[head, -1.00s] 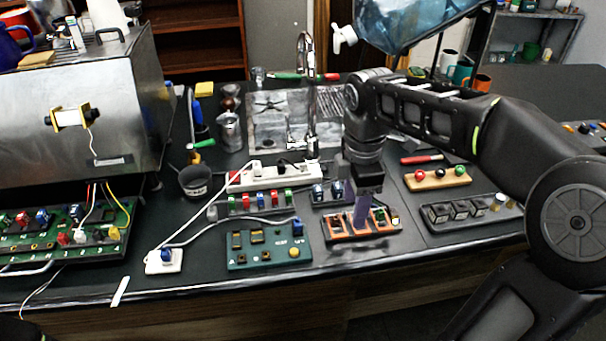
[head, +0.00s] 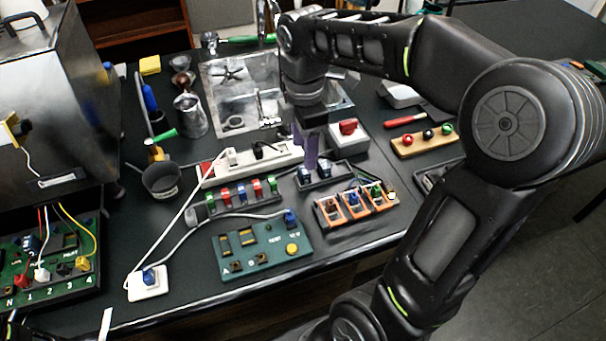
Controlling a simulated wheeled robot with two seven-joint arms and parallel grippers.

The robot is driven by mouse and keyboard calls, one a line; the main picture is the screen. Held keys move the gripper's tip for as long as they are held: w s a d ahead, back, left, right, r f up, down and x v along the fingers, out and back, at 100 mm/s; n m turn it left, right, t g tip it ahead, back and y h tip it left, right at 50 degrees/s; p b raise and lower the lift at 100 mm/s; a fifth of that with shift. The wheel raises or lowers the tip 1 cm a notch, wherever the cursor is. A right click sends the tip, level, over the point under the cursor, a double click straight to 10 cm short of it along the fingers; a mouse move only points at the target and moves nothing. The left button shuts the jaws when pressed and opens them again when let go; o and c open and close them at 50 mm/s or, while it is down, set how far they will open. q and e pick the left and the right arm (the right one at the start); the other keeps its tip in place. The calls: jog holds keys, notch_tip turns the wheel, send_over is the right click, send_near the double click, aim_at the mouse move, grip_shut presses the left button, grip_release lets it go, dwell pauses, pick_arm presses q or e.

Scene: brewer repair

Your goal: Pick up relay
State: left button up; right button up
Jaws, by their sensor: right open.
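My right gripper (head: 311,160) points down over a small dark tray (head: 344,171) in the middle of the bench. The tray holds two small dark parts with blue and white details, likely relays: a left one (head: 305,173) and a right one (head: 325,169). The purple-grey fingers stand at or just above the tray, near the left part, and partly cover that area. The gripper is open; I cannot tell whether the fingers touch a part.
In front are an orange-block tray (head: 357,210), a green test board (head: 262,246) and a rack of coloured parts (head: 241,196). A white power strip (head: 252,162) lies behind. The brewer's green board (head: 45,262) is at left. My right arm hides much of the right side.

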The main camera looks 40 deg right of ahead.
aim_at(304, 170)
jog(key=shift+f, duration=0.95)
jog(key=shift+f, duration=0.1)
notch_tip(304, 170, down, 5)
jog(key=shift+f+p, duration=0.1)
jog(key=shift+p, duration=0.55)
jog(key=shift+c, duration=0.4)
grip_shut()
